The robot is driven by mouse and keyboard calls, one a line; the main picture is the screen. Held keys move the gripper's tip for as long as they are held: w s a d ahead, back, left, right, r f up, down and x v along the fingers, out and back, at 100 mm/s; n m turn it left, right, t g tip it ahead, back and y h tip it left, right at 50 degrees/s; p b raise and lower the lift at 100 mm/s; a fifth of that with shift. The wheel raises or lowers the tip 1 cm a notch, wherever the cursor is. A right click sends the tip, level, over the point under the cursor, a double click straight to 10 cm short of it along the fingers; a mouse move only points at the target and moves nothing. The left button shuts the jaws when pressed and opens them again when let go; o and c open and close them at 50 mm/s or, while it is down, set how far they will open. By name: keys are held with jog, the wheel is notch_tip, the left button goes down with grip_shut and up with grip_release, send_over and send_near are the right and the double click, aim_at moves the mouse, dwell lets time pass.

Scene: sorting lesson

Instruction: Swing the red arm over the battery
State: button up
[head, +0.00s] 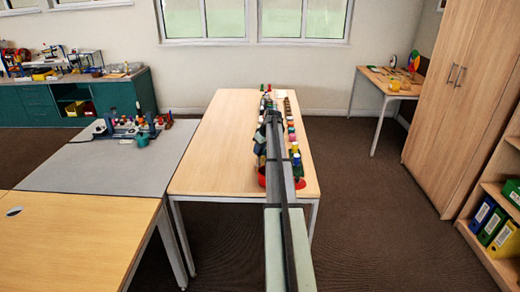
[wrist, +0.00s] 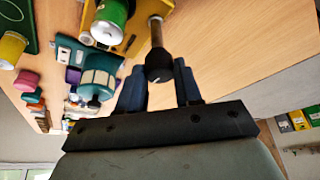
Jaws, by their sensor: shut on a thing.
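A green battery-like cylinder (wrist: 112,14) with a pale end shows at the top of the wrist view, beside a yellow base (wrist: 136,38). A dark rod (wrist: 156,32) with a black knob (wrist: 158,66) stands to the right of the cylinder. My gripper (wrist: 160,76) has its two dark blue fingers on either side of the knob and is shut on it. I cannot make out a red arm for certain in the wrist view. In the head view my arm hides most of the work spot, with a red piece (head: 300,184) showing beside it.
Several small coloured objects line the right side of the wooden table (head: 215,150). A teal drum-like part (wrist: 96,84), a purple block (wrist: 73,75) and a pink cylinder (wrist: 27,79) are left of my fingers. The table's left half is clear. A grey table (head: 80,170) adjoins it.

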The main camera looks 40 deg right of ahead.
jog(key=c, duration=0.4)
jog(key=shift+a+m, duration=0.1)
jog(key=shift+m, duration=0.3)
jog(key=m+h, duration=0.1)
jog(key=m, duration=0.2)
jog(key=m+h, duration=0.1)
jog(key=m, duration=0.1)
jog(key=m+g+h, duration=0.1)
jog(key=m, duration=0.1)
jog(key=shift+w+a, duration=0.1)
jog(key=shift+a, duration=0.05)
jog(key=m+g+h, duration=0.1)
jog(key=m, duration=0.4)
jog(key=shift+w, duration=0.15)
jog(key=m+g, duration=0.2)
jog(key=m, duration=0.3)
jog(key=shift+w+a, duration=0.1)
